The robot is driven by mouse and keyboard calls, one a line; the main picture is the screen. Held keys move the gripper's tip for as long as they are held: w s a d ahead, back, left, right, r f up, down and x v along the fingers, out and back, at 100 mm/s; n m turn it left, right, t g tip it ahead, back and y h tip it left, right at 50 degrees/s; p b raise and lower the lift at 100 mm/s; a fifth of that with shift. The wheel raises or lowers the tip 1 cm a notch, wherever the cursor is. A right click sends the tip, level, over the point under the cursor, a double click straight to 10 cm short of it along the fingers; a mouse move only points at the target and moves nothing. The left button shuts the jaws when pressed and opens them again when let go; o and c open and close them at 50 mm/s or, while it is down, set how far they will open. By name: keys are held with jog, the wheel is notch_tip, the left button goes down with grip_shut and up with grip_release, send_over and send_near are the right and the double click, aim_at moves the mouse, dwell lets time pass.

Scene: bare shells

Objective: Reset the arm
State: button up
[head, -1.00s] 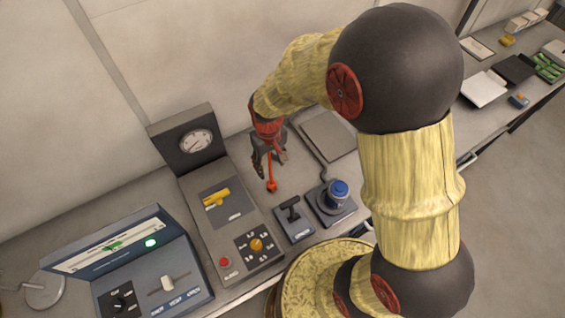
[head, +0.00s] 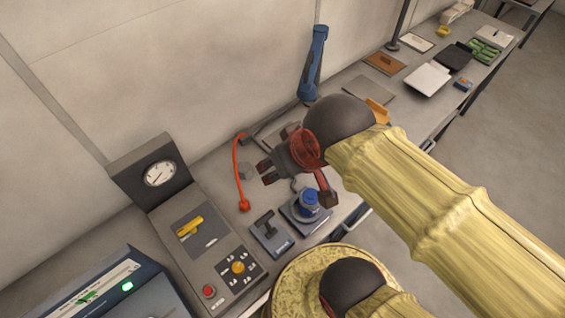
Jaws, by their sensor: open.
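My gripper (head: 266,173) is at the end of my yellow-sleeved arm, above the bench. Its dark fingers point left and are apart, with nothing between them. It hangs to the right of an orange-red cable (head: 237,172) and above the blue-knobbed device (head: 309,201). My arm runs from the lower right up to a dark round joint and back to the gripper. Part of the bench behind the arm is hidden.
A grey console (head: 204,240) with a gauge (head: 159,173), yellow handle (head: 190,226) and red button (head: 208,290) stands at left. A black lever box (head: 270,234) sits beside it. A blue upright object (head: 314,64) stands at the wall. Papers and trays (head: 428,79) lie farther right.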

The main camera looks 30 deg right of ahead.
dwell(0.3)
notch_tip(320, 180, down, 11)
jog(key=b, duration=1)
jog(key=shift+r+b, duration=0.15)
jog(key=shift+b, duration=0.15)
